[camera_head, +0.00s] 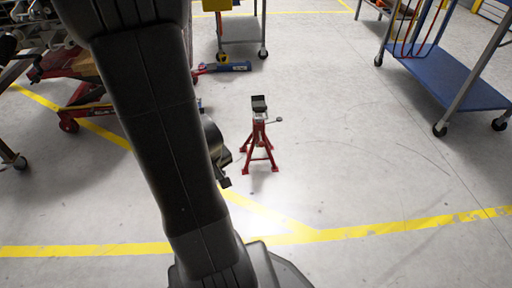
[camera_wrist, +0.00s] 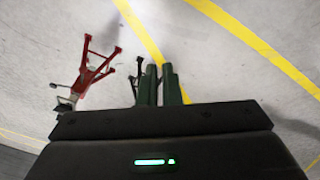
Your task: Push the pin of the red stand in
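The red stand (camera_head: 258,145) stands upright on the floor, its legs spread and a black saddle (camera_head: 259,104) on top. Its pin (camera_head: 279,120) shows as a small piece sticking out to the right of the neck. In the wrist view the red stand (camera_wrist: 91,73) is at the left, and the small end of its pin (camera_wrist: 54,86) points left. My gripper (camera_head: 224,182) is left of the stand and apart from it. In the wrist view my gripper's two dark green fingers (camera_wrist: 160,70) are close together with a narrow gap and hold nothing visible. How far the pin sticks out is unclear.
Yellow lines (camera_head: 280,214) mark the floor. A blue shelf cart (camera_head: 450,75) stands at the upper right. A red wheeled lift (camera_head: 80,100) is at the left. A blue and red jack (camera_head: 225,68) lies behind the stand. The floor right of the stand is clear.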

